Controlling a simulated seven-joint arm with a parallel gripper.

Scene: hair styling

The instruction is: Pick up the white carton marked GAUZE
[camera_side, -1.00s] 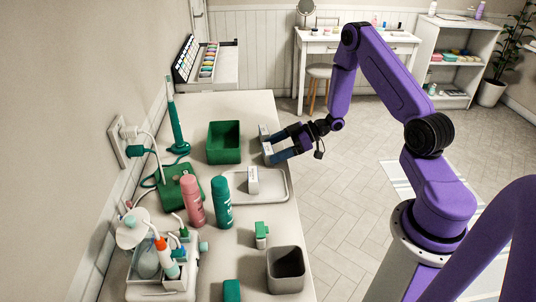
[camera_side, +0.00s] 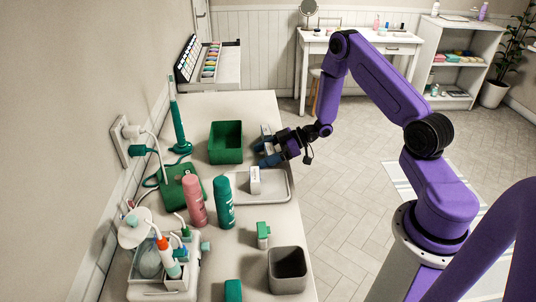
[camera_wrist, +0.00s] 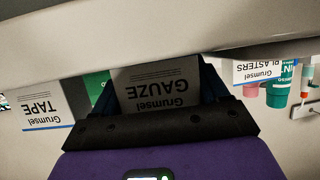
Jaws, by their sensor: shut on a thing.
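The white carton marked GAUZE (camera_wrist: 160,88) sits between my fingers in the wrist view, its print upside down and its face in shadow. My gripper (camera_side: 267,153) is shut on it at the right edge of the counter, and it also shows in the wrist view (camera_wrist: 165,95). In the side view the fingers hide most of the carton, and I cannot tell whether it touches the counter. A similar carton marked TAPE (camera_wrist: 42,105) stands to the left in the wrist view, and one marked PLASTERS (camera_wrist: 258,72) to the right.
A green bin (camera_side: 226,143) stands just left of the gripper. A pale tray (camera_side: 279,187) holds the PLASTERS carton (camera_side: 255,181). Pink (camera_side: 195,202) and teal (camera_side: 224,203) bottles stand nearby. A grey bin (camera_side: 287,270) and small green-topped item (camera_side: 263,235) are nearer the front.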

